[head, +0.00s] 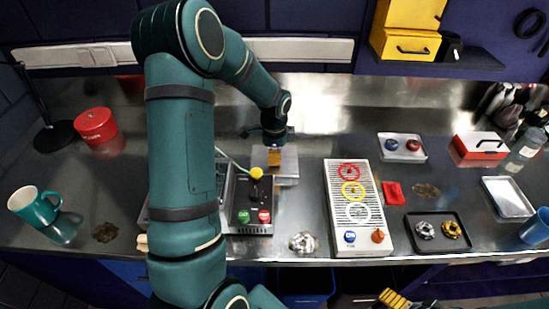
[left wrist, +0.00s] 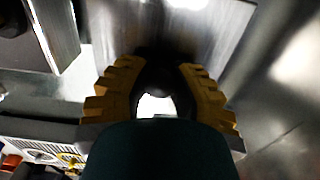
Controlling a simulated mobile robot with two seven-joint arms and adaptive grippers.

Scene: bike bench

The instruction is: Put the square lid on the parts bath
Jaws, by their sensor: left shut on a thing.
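My left gripper (head: 274,157) is over a square bright metal piece (head: 289,165) at the back middle of the bench. This piece looks like the lid or the top of the parts bath; I cannot tell which, and the arm covers part of it. In the left wrist view, the yellow-padded fingers (left wrist: 160,95) close around a dark knob (left wrist: 158,76), with a shiny metal surface beyond. Whether the lid rests on the bath is hidden. My right gripper (head: 397,299) shows only as yellow pads at the bottom edge, apart from the bench things.
Just left is a control box (head: 250,203) with a yellow-knobbed stick. A panel with coloured rings (head: 353,207) stands to the right. A silver tray (head: 508,196), a dark tray (head: 438,232), a red tin (head: 96,126) and a teal mug (head: 35,205) are farther off.

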